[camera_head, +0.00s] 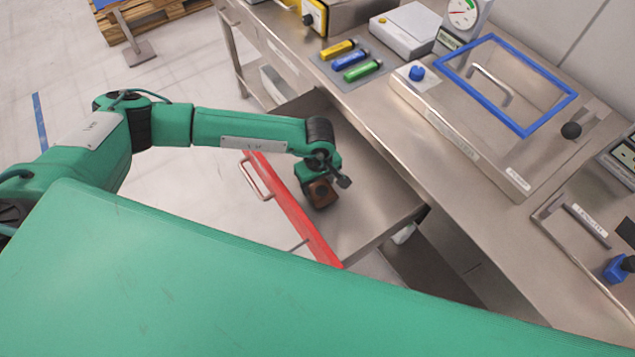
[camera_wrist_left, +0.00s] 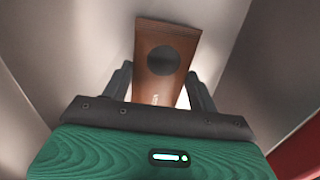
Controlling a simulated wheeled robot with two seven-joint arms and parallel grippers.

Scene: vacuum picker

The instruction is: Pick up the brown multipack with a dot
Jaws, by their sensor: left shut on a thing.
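The brown multipack (camera_head: 321,194) is in the open drawer (camera_head: 365,205), under my left gripper (camera_head: 318,182). In the left wrist view the brown multipack (camera_wrist_left: 166,60) shows a dark round dot on its face. My left gripper (camera_wrist_left: 160,90) has one finger on each side of the pack and is shut on it. I cannot tell whether the pack touches the drawer floor. My right gripper is not in view.
The drawer has a red front edge (camera_head: 295,210) with a metal handle (camera_head: 255,178). The steel counter (camera_head: 400,120) above it holds yellow, blue and green tubes (camera_head: 355,60) and a blue-framed lid (camera_head: 505,85). The rest of the drawer looks empty.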

